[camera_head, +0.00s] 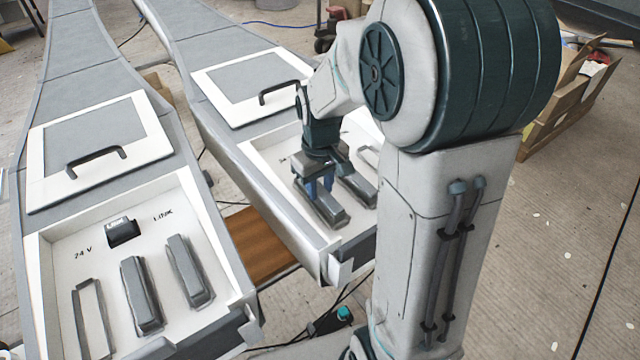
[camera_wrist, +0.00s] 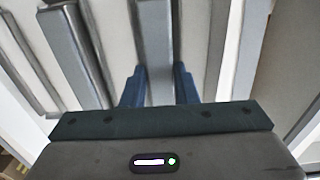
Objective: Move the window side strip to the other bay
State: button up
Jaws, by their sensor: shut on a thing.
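My gripper (camera_head: 319,186) is over the bay of the right-hand mould, with its blue fingers shut on a long grey strip (camera_head: 326,211). The held strip (camera_wrist: 156,45) runs between the two fingers in the wrist view. It lies low in the bay; I cannot tell whether it touches the floor. A second grey strip (camera_head: 358,189) lies beside it, with a pale outlined slot (camera_head: 367,154) beyond. The left-hand mould's bay (camera_head: 60,243) has two grey strips, one in the middle (camera_head: 140,295) and one to the right (camera_head: 189,270), and an empty outlined slot (camera_head: 91,318) at left.
The left bay also has a black connector block (camera_head: 123,232) and "24 V" and "LINK" lettering. Lids with black handles (camera_head: 95,162) lie behind both bays. Raised bay walls and a gap with a brown board (camera_head: 255,244) separate the moulds. A cardboard box (camera_head: 565,100) stands at right.

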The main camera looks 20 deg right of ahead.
aim_at(321, 191)
jog(key=shift+f, duration=0.2)
jog(key=o, duration=1)
notch_tip(321, 191, up, 12)
jog(key=s+f+m+t, duration=0.1)
jog(key=s, duration=0.3)
jog(key=s+m+t, duration=0.1)
jog(key=s, duration=0.4)
jog(key=s+f+m+t, duration=0.1)
jog(key=s, duration=0.4)
jog(key=shift+f+m, duration=0.3)
